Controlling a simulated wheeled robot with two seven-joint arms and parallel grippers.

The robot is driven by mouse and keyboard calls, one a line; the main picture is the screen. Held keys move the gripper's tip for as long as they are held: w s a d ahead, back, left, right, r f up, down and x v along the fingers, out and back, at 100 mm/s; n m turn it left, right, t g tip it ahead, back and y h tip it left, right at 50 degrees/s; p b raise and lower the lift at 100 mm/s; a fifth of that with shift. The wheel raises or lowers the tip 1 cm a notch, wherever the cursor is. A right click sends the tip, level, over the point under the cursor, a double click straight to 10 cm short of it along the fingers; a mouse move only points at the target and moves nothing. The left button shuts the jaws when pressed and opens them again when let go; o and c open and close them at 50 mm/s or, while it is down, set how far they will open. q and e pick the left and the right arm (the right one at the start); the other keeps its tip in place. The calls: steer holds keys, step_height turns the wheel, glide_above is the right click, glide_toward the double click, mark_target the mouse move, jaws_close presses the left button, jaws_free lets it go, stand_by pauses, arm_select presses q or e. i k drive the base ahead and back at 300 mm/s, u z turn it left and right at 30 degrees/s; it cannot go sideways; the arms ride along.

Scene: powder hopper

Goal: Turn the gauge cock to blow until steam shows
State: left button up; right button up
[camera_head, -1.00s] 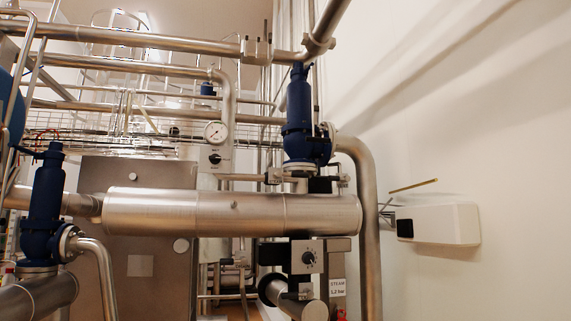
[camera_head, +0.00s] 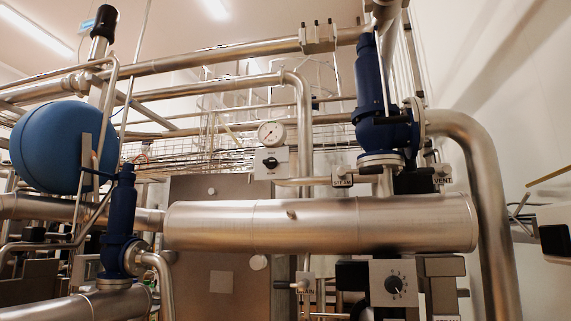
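A round white-faced pressure gauge (camera_head: 271,133) stands upright left of the middle, in front of the wire-mesh tray. Below it is a light plate (camera_head: 284,160) with a black knob (camera_head: 270,163), which looks like the gauge cock. The knob's exact setting and any lettering on the plate are too small to read. No steam shows around the gauge or the pipes. Neither of my grippers is in view.
A thick horizontal steel pipe (camera_head: 320,225) crosses below the gauge. A blue valve (camera_head: 380,100) and a bent pipe (camera_head: 480,150) stand to the right. A second dial plate (camera_head: 395,300) sits lower. STEAM (camera_head: 342,181), VENT (camera_head: 443,180) and DRAIN (camera_head: 305,290) tags show.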

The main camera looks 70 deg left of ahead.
mark_target(270, 163)
steer(key=u, duration=0.7)
steer(key=i, duration=0.85)
steer(key=u, duration=1)
